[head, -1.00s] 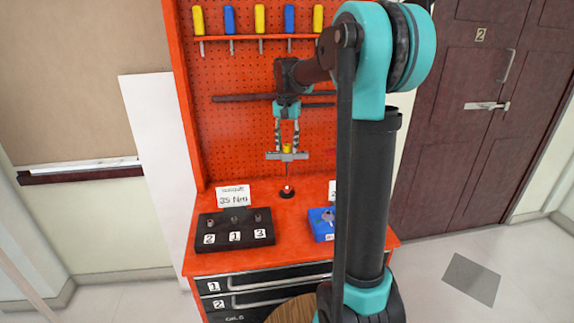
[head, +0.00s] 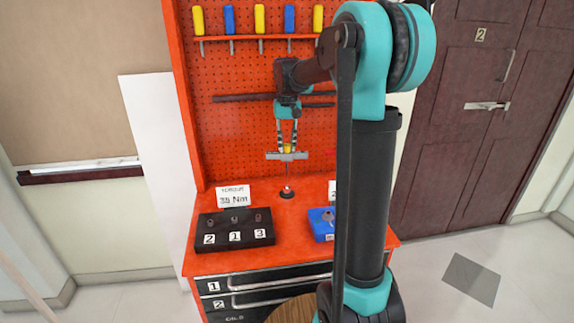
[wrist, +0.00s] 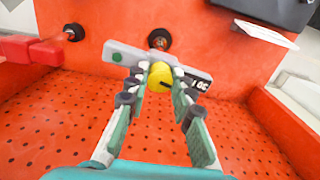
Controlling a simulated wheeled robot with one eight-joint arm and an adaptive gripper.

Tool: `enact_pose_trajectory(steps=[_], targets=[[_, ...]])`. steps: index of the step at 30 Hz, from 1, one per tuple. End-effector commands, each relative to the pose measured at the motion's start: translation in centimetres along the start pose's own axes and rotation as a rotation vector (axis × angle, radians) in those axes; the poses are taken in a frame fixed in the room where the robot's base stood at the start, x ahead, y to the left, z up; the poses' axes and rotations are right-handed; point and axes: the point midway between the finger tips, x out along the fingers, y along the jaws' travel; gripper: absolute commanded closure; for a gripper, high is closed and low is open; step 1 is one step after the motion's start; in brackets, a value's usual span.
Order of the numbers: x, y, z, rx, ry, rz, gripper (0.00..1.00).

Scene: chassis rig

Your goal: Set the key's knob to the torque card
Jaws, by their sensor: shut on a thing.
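The key is a grey bar (head: 274,156) with a yellow knob (wrist: 159,76), upright above a dark round seat (head: 287,193) on the red bench. My gripper (wrist: 160,80) has one finger on each side of the knob and is shut on it. The knob also shows between my fingers in the head view (head: 287,149). A dark scale window (wrist: 197,83) with pale digits lies beside the knob; it looks like 30, but I cannot be sure. The white torque card (head: 233,196) stands behind the socket block; its number is blurred, perhaps 35 Nm.
A black block (head: 235,229) with sockets marked 2, 1, 3 is at the front left. A blue holder (head: 322,224) is to the right, partly behind my arm. A red handle (wrist: 30,50) is left of the key in the wrist view. Screwdrivers hang on the pegboard above.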

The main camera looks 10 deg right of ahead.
Motion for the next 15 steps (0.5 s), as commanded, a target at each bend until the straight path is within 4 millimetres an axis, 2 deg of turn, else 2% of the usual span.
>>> enact_pose_trajectory(steps=[11,15], targets=[[0.0,0.0,0.0,0.017,0.0,0.0,0.93],[0.0,0.0,0.0,0.152,0.0,0.0,0.93]])
